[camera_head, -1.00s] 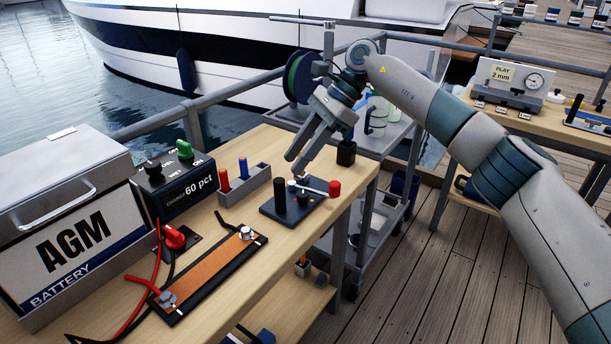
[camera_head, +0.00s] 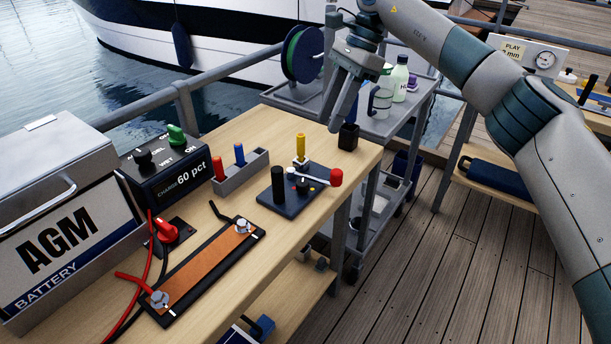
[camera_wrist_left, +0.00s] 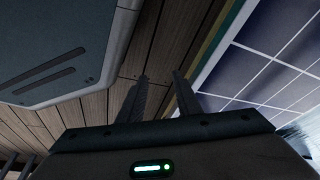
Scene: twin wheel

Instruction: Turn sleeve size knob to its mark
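A dark block (camera_head: 283,206) on the wooden bench carries a small black knob (camera_head: 302,187) with small coloured marks around it. I cannot read its label or tell exactly where the knob points. The block also has a black post (camera_head: 278,184), a yellow upright handle (camera_head: 300,146) and a lever with a red end (camera_head: 336,177). My right gripper (camera_head: 333,126) is above and behind the block, apart from it, its fingers pointing down, open and empty. My left gripper (camera_wrist_left: 161,74) shows only in the left wrist view, open and empty, with plank decking beyond it.
A black cup (camera_head: 348,137) stands near the right gripper. Left of the block are a tool holder (camera_head: 240,176), a charger box (camera_head: 165,180), an orange strip (camera_head: 205,268) and the AGM battery (camera_head: 60,240). A cart (camera_head: 400,120) with bottles stands behind.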

